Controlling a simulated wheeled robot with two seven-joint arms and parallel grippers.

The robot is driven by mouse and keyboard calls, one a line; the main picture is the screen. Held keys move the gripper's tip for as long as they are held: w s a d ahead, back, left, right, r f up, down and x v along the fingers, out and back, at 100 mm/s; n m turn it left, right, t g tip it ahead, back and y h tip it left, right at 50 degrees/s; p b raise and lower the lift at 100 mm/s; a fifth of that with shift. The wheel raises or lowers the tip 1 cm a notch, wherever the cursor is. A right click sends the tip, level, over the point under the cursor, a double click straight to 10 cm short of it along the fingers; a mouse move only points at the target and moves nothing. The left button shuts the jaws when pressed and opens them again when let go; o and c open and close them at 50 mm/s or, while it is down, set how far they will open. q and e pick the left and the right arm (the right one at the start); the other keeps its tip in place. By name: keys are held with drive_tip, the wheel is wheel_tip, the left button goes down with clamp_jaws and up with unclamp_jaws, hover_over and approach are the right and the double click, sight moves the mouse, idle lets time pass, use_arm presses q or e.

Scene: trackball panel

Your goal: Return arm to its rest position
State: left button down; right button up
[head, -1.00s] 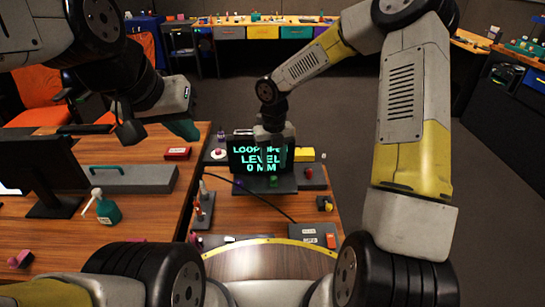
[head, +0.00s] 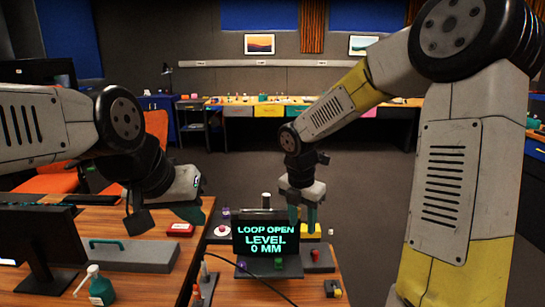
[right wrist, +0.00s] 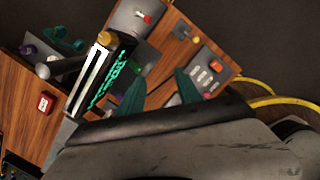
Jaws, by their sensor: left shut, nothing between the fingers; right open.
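My right gripper (head: 303,217) hangs fingers-down by the upper right edge of the dark display (head: 245,247), which reads "LOOP OPEN LEVEL 0 MM". It is open, with nothing between its teal fingers, which also show apart in the right wrist view (right wrist: 162,95). The display also shows there (right wrist: 103,75), left of the fingers. My left gripper (head: 190,213) is shut and empty, above the left desk near a red box (head: 180,229).
A grey case with a teal handle (head: 130,258), a green bottle (head: 101,291) and a monitor (head: 38,240) stand on the left desk. A yellow block (head: 311,236) sits behind the display's right side. Open floor (head: 365,215) lies to the right.

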drive_tip(key=s+d+r+m+t+y, duration=0.1)
drive_tip(key=s+d+r+m+t, duration=0.1)
drive_tip(key=s+r+m, duration=0.5)
drive_tip(key=s+d+r+m+t+y, duration=0.2)
drive_tip(key=s+r+m, duration=0.4)
drive_tip(key=m, duration=1.4)
drive_tip(key=s+d+t, duration=0.1)
drive_tip(key=s+d, duration=0.1)
drive_tip(key=s, duration=0.2)
drive_tip(key=shift+r, duration=0.35)
drive_tip(key=shift+o, duration=0.5)
idle(0.4)
